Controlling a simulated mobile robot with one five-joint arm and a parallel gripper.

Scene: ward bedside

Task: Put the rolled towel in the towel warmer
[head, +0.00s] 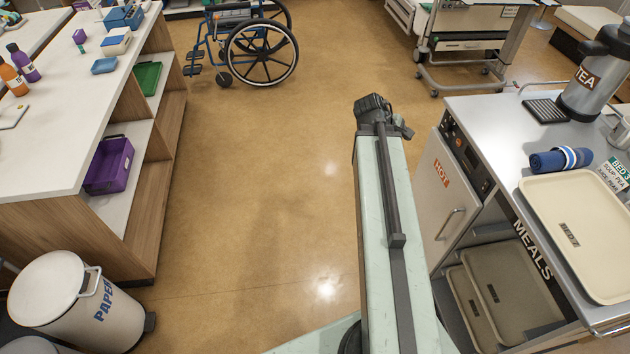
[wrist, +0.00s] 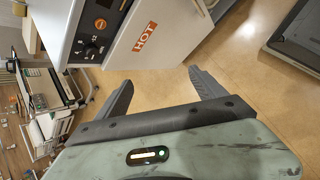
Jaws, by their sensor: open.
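The rolled towel (head: 552,160), dark blue with white bands, lies on the top of the steel trolley at the right. The towel warmer (head: 436,192) is the white cabinet marked HOT, with a bar handle and a dark control panel; its door looks shut. Its HOT face also shows at the top of the wrist view (wrist: 172,22). My gripper (wrist: 163,88) is open and empty, its two dark fingers apart over the floor, near the warmer. The rolled towel is not seen in the wrist view.
The trolley also carries a tea urn (head: 592,75), a beige tray (head: 580,225) and a drip mat (head: 545,111). More trays sit on its lower shelf. A paper bin (head: 60,290) and white counter (head: 60,130) are left, a wheelchair (head: 245,45) behind. The middle floor is clear.

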